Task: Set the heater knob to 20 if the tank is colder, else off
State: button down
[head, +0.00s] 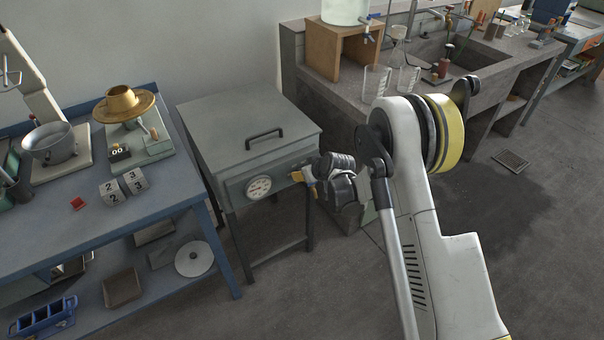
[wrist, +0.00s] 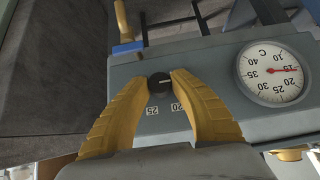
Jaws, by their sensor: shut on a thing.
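The tank (head: 245,125) is a grey lidded box on legs with a dark handle on top. Its round dial (head: 259,187) is on the front panel. In the wrist view the dial (wrist: 274,72) appears upside down, with a red needle pointing right, by a mark that looks like 15. The black heater knob (wrist: 159,83) has a pale line pointing right. The labels 25 and 20 are below it; other labels are hidden by my fingers. My gripper (wrist: 160,80) is shut on the knob, with a yellow finger on either side. It also shows in the head view (head: 308,176).
A blue bench (head: 180,207) at left bears a scale with a brass pan (head: 124,102), a pot (head: 50,145) and number cubes (head: 124,185). A concrete bench (head: 345,92) with glassware and a sink stands behind my arm. Open floor lies at right.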

dwell(0.3)
jog(key=m+g+y, duration=0.2)
jog(key=y, duration=0.1)
jog(key=shift+w+d+f, duration=0.1)
jog(key=shift+w+d, duration=0.05)
jog(key=m+g+y, duration=0.1)
jog(key=y, duration=0.1)
jog(key=shift+m+y, duration=0.3)
jog(key=shift+y, duration=0.1)
jog(key=shift+m+g+y, duration=0.3)
jog(key=shift+m+y, duration=0.5)
jog(key=shift+y, duration=0.3)
jog(key=c, duration=1.1)
grip_release()
